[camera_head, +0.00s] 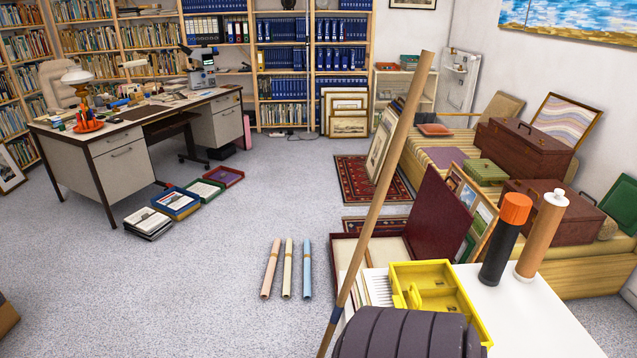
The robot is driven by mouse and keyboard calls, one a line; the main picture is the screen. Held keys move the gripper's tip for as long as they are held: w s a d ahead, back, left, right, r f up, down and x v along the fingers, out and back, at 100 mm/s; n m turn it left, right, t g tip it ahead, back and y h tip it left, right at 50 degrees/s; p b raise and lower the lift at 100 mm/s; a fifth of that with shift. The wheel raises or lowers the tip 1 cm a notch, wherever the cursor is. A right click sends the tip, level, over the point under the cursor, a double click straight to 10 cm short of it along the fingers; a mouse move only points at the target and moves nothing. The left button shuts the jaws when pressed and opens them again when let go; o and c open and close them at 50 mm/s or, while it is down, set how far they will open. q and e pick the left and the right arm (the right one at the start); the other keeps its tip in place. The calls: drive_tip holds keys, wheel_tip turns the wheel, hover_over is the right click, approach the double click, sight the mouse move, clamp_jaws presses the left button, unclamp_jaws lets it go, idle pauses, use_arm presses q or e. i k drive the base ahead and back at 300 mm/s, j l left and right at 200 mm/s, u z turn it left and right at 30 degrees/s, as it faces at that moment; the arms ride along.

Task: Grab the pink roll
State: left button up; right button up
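The pink roll (270,268) is a thin, pale pinkish tube lying on the grey carpet near the middle of the view. It is the leftmost of three rolls lying side by side with small gaps. A cream roll (288,268) lies just right of it, and a light blue roll (307,268) lies right of that. All three point away from me and lie uncovered. Neither of my grippers shows in the head view, so I cannot see their state or distance from the roll.
A long wooden pole (380,190) leans diagonally right of the rolls. A white table (535,315) with a yellow tray (467,300) and two tubes stands at the lower right. A desk (125,137) and floor trays (176,203) are at left. Carpet left of the rolls is clear.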

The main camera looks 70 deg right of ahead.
sight(267, 285)
drive_tip(key=i+l+z, duration=0.1)
drive_tip(key=z, duration=0.35)
drive_tip(key=i+z, duration=0.25)
drive_tip(key=z, duration=0.25)
drive_tip(key=i+z, duration=0.25)
drive_tip(key=z, duration=0.2)
drive_tip(key=i+z, duration=0.15)
drive_tip(key=z, duration=0.3)
drive_tip(key=i+j+z, duration=0.1)
drive_tip(key=i+z, duration=0.2)
